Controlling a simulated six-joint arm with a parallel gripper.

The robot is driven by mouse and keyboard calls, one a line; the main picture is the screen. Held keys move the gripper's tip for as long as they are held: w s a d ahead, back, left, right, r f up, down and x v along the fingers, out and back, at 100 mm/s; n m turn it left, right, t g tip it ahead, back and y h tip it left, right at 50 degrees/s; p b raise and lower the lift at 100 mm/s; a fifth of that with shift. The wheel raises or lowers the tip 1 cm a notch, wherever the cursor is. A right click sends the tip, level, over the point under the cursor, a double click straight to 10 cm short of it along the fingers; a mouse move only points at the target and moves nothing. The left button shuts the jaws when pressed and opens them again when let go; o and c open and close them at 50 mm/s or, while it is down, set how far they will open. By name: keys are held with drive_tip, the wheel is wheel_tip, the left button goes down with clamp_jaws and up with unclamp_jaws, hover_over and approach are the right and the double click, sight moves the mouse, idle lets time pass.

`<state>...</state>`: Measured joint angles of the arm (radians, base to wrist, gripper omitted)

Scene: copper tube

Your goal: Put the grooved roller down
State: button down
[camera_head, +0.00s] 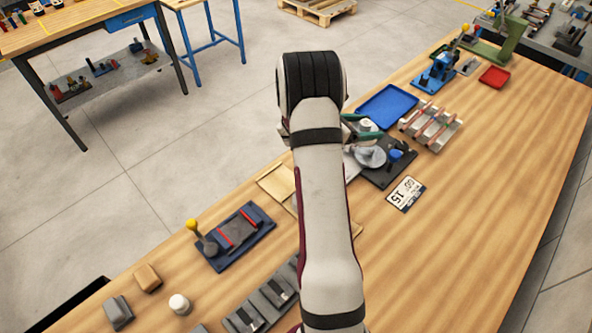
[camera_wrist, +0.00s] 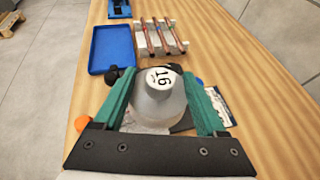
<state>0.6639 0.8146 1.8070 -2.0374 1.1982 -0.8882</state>
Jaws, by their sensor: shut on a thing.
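The grooved roller (camera_wrist: 158,98) is a pale grey round piece with a white top marked 16. In the wrist view it sits between the two green fingers of my gripper (camera_wrist: 160,80), which is shut on it. In the head view my gripper (camera_head: 362,126) and the roller's pale top (camera_head: 369,124) show just right of my arm. They are at a dark base plate (camera_head: 398,172) carrying a grey disc (camera_head: 371,158) and a blue knob (camera_head: 397,154). I cannot tell whether the roller touches anything below. My arm hides part of the plate.
A blue tray (camera_head: 388,105) lies behind, beside a rack (camera_head: 431,126) with several copper-red tubes. A white label card (camera_head: 406,194) marked ST lies in front of the plate. A blue fixture (camera_head: 236,236) stands at left. The right front of the wooden bench (camera_head: 480,230) is clear.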

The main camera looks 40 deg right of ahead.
drive_tip(key=a, duration=1.5)
hover_over(281, 182)
drive_tip(key=f, duration=0.7)
drive_tip(key=shift+s+d, duration=0.1)
drive_tip(key=shift+s, duration=0.15)
drive_tip(key=shift+w+f, duration=0.15)
drive_tip(key=shift+f, duration=0.9)
drive_tip(key=shift+w+f, duration=0.1)
drive_tip(key=shift+f, duration=0.95)
drive_tip(key=shift+f, duration=0.1)
unclamp_jaws()
